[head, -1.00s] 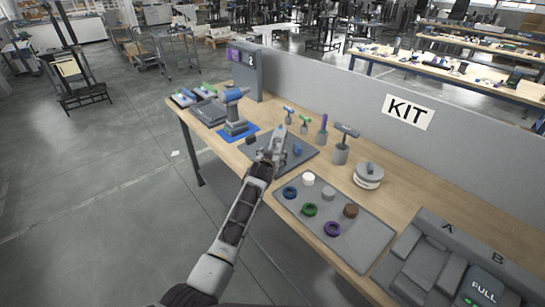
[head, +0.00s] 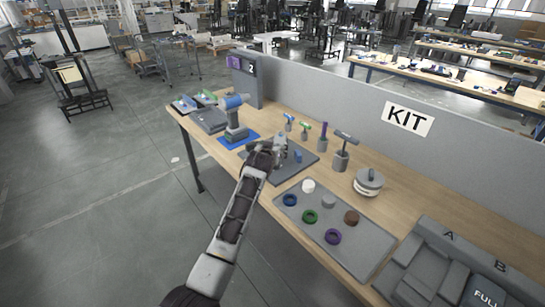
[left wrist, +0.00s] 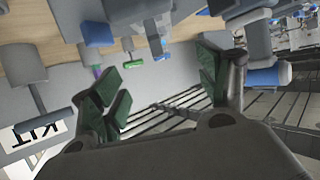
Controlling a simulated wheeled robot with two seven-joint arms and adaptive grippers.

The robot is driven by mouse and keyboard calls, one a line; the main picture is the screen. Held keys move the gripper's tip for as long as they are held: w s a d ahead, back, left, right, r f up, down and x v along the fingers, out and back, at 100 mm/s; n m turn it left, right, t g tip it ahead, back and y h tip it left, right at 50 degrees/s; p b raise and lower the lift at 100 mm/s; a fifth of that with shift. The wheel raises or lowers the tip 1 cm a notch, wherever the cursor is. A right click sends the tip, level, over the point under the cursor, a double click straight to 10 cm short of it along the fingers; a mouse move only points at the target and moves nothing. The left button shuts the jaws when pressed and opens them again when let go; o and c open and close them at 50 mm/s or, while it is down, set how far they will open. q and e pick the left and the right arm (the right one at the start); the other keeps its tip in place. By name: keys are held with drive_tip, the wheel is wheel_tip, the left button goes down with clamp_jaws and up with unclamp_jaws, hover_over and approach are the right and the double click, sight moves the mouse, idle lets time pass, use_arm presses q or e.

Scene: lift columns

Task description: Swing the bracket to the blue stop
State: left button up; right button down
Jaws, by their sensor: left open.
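The blue stop (head: 298,156) is a small upright block on the right part of a dark grey plate (head: 303,167) on the bench. A blue block at the upper left of the left wrist view (left wrist: 97,34) looks like the same stop. My left gripper (head: 281,149) is over the plate, left of the blue stop and apart from it. Its green-padded fingers (left wrist: 160,88) are spread with nothing between them. A grey part (left wrist: 138,12) at the top of the left wrist view may be the bracket. In the head view my gripper and wrist hide the bracket. My right gripper is out of view.
Several upright tools, including a grey T-handled one (head: 341,150), stand behind and right. A grey tray (head: 375,240) with rings and discs lies at the front right. A KIT panel (head: 408,117) backs the bench.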

use_arm(q)
drive_tip(key=shift+r, duration=1.25)
